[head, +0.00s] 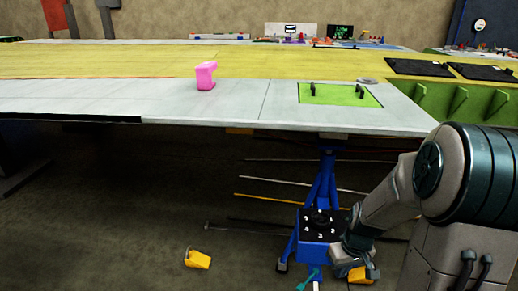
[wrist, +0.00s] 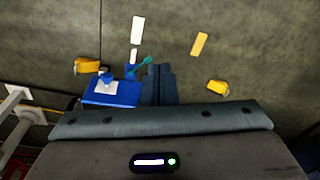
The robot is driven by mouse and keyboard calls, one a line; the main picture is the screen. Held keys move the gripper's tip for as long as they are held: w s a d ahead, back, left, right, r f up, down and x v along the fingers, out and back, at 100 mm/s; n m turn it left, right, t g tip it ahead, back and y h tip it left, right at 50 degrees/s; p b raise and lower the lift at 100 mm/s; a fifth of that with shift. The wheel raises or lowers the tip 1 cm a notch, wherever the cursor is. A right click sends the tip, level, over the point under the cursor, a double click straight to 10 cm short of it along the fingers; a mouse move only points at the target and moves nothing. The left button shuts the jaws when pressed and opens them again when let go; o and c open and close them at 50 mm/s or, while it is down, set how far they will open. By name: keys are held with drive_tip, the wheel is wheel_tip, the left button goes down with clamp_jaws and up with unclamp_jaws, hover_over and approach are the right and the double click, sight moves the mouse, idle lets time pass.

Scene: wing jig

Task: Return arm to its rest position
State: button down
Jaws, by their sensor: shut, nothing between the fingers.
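The end of my arm points down beside the blue stand (head: 312,250); my fingertips cannot be made out there. In the wrist view my gripper (wrist: 158,72) shows two dark fingers side by side, shut with nothing between them. The blue stand (wrist: 112,100) is just left of the fingers, and I cannot tell whether they touch it.
A pink bracket (head: 206,76) stands on the panel, left of a green plate (head: 340,95) with dark clips. A yellow block (head: 198,259) lies on the floor, and rods lie under the panel. Floor at the lower left is clear.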

drive_tip(key=s+a+r+m+p, duration=0.1)
drive_tip(key=s+a+r+p, duration=0.1)
drive_tip(key=r, duration=0.6)
drive_tip(key=s+a+r+t+p, duration=0.1)
drive_tip(key=s+a+r+p, duration=0.2)
drive_tip(key=s+r, duration=0.4)
drive_tip(key=s+a+r+m+t+h+p, duration=0.1)
drive_tip(key=s+a+r+p, duration=0.1)
drive_tip(key=r, duration=0.9)
drive_tip(key=s+p, duration=0.1)
drive_tip(key=s, duration=0.1)
drive_tip(key=shift+s+a+m+p, duration=0.25)
drive_tip(key=shift+s+m+p, duration=0.05)
drive_tip(key=shift+p, duration=0.05)
